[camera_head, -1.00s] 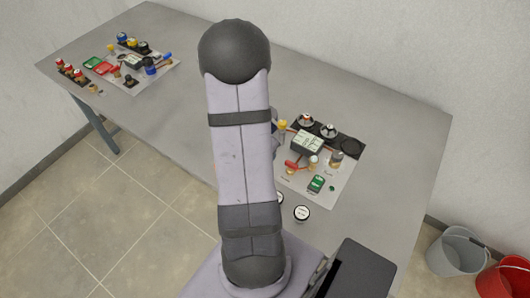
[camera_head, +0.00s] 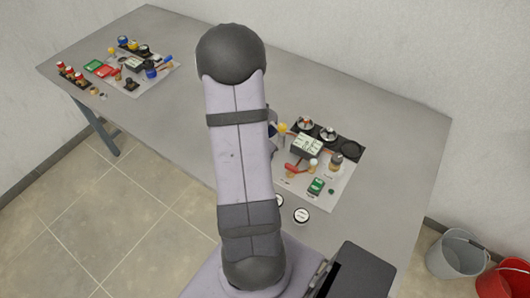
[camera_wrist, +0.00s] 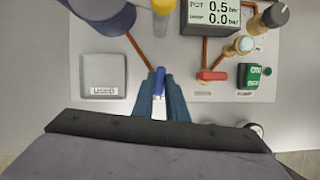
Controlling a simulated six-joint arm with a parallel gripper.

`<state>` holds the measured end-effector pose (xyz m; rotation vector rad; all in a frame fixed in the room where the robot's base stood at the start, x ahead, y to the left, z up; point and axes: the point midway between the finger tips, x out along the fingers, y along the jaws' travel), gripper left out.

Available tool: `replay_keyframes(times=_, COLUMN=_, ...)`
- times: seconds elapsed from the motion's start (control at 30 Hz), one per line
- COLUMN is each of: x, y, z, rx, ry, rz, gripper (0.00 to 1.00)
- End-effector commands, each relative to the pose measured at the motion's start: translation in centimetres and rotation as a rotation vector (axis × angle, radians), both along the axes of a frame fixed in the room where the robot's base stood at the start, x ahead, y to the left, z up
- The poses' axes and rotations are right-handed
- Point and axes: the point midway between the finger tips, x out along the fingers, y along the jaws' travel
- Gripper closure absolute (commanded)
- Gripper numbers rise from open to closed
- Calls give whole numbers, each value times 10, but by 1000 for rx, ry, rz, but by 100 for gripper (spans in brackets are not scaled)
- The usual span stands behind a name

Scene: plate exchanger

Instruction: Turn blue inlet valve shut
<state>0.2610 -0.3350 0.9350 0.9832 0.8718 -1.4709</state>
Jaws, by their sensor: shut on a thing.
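The blue inlet valve handle (camera_wrist: 160,79) shows in the wrist view, between the fingertips of my gripper (camera_wrist: 160,104). My gripper is shut on it. The handle points roughly up and down in that picture; its lower part is hidden between the fingers. A copper pipe (camera_wrist: 139,50) runs from the upper left down to the valve. In the head view my arm hides the gripper and the blue handle.
A red lever (camera_wrist: 212,76) and a green pump switch box (camera_wrist: 255,82) are to the right. The pressure display (camera_wrist: 212,14) reads 0.5 bar and 0.0 bar. A square marked USED (camera_wrist: 103,76) lies left. Buckets (camera_head: 458,254) stand on the floor at right.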

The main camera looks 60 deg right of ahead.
Motion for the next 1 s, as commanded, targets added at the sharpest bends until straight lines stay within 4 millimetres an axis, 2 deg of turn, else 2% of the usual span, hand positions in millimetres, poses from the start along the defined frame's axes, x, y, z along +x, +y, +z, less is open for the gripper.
replay_keyframes(times=1.0, x=6, y=-4, z=0, rx=0, ry=-1, rz=-928, gripper=100)
